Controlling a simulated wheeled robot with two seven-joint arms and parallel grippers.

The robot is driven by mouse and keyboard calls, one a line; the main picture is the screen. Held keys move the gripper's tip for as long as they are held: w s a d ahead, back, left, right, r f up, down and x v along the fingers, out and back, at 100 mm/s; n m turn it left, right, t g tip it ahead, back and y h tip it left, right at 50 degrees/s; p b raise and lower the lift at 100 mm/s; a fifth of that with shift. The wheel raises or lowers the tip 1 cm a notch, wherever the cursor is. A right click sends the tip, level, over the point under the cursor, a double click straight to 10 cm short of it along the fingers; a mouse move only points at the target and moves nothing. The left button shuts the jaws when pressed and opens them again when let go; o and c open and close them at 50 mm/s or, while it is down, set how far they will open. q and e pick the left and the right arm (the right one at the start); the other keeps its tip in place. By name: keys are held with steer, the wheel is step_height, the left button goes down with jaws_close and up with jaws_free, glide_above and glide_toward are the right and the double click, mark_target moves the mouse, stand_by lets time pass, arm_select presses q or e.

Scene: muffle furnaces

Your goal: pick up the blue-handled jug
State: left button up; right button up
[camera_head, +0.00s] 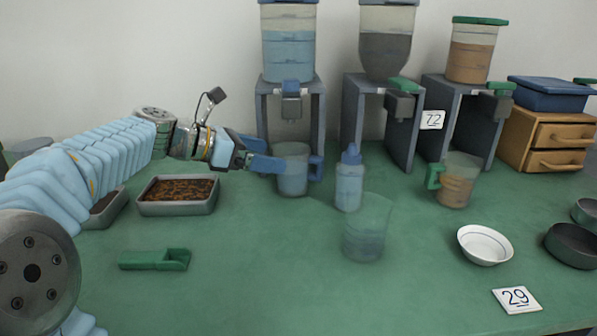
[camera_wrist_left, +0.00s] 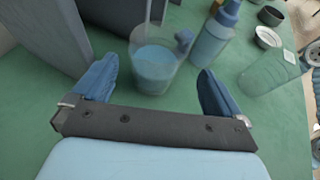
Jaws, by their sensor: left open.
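The blue-handled jug (camera_head: 293,171) is a clear jug with bluish contents, standing upright on the green table in front of the left dispenser. Its blue handle (camera_head: 316,168) points right in the head view. My left gripper (camera_head: 268,155) is open at the jug's left side, its blue fingers pointing at it. In the left wrist view the jug (camera_wrist_left: 155,66) stands ahead, between and beyond the fingertips (camera_wrist_left: 157,80), with its handle (camera_wrist_left: 184,40) on the far right side. I cannot tell from the head view whether a finger touches the jug. My right gripper is not in view.
A blue squeeze bottle (camera_head: 349,182) stands close right of the jug, and a clear cup (camera_head: 368,228) stands in front of it. A green-handled jug (camera_head: 457,180) stands further right. The left dispenser stand (camera_head: 261,112) rises behind. A brown-filled tray (camera_head: 178,208) and green scoop (camera_head: 156,260) lie left.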

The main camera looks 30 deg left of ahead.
mark_target(287, 157)
arm_select(q)
steer(key=x, duration=0.6)
steer(key=shift+w+a+r, duration=0.1)
steer(key=shift+r, duration=0.1)
steer(key=c, duration=1.6)
steer(key=shift+r, duration=0.1)
